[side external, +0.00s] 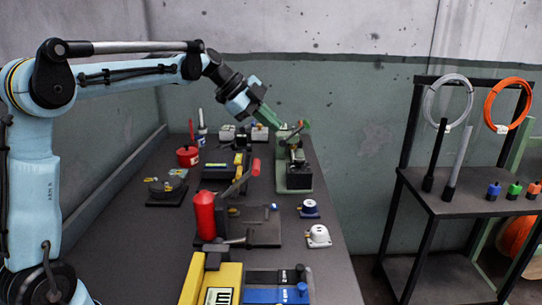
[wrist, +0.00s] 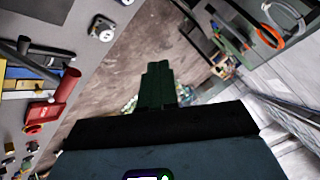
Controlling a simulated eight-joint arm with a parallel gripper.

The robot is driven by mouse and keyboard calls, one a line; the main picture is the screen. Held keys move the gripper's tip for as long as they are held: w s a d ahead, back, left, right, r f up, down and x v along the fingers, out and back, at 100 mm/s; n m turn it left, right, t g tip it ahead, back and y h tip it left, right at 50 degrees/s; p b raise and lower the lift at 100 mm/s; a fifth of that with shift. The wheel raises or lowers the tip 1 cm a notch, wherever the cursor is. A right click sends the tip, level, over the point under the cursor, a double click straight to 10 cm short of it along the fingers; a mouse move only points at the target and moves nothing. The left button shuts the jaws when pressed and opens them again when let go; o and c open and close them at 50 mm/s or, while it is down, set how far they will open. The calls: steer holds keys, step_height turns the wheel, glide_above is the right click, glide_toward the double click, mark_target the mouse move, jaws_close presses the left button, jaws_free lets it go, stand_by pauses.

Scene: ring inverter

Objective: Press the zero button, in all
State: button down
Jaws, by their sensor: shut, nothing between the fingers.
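I cannot make out a button marked zero in either view. A yellow device (side external: 228,274) with a white label or display stands at the front of the bench, beside a blue device (side external: 268,296) with a small blue knob (side external: 302,287) on top. My gripper (side external: 278,124) is green, shut and empty, tilted down at the far right of the bench. It is in the air close to a green-and-black machine (side external: 300,178), and I cannot tell whether they touch. Its shut fingers also show in the wrist view (wrist: 157,82), pointing over the floor.
A red cylinder (side external: 205,215) and a lever with a red grip (side external: 256,167) stand up mid-bench. A white domed piece (side external: 318,236) and a blue-and-white one (side external: 309,208) sit near the right edge. A black rack (side external: 470,200) with cable coils stands right, across open floor.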

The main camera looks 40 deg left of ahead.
steer(key=w+a+f+m, duration=0.1)
glide_above(271, 206)
step_height(271, 206, down, 11)
steer(key=shift+s+f, duration=0.1)
steer(key=shift+f, duration=0.3)
steer(key=shift+f, duration=4.4)
steer(key=shift+f, duration=0.15)
steer(key=shift+f, duration=0.25)
